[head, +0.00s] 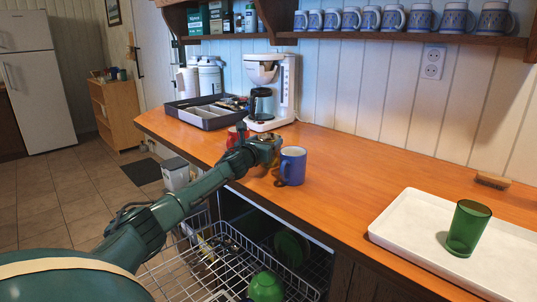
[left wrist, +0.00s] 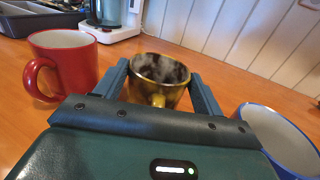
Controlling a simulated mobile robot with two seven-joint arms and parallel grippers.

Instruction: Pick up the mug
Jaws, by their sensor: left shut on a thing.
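A yellow-brown mug (left wrist: 159,82) with a dark mottled inside stands upright between the fingers of my left gripper (left wrist: 163,85), which is shut on it. In the head view the left gripper (head: 262,150) is over the counter and mostly hides this mug. A red mug (left wrist: 64,62) is just left of the gripper in the wrist view; in the head view only a bit of it (head: 232,137) shows behind my arm. A blue mug (head: 292,166) stands close on the right, and also shows in the wrist view (left wrist: 285,140). My right gripper is not in view.
A coffee maker (head: 284,85) and a grey utensil tray (head: 196,117) stand behind on the wooden counter (head: 350,168). A white tray (head: 402,226) with a green cup (head: 468,228) is at right. An open dishwasher rack (head: 230,245) lies below the counter edge.

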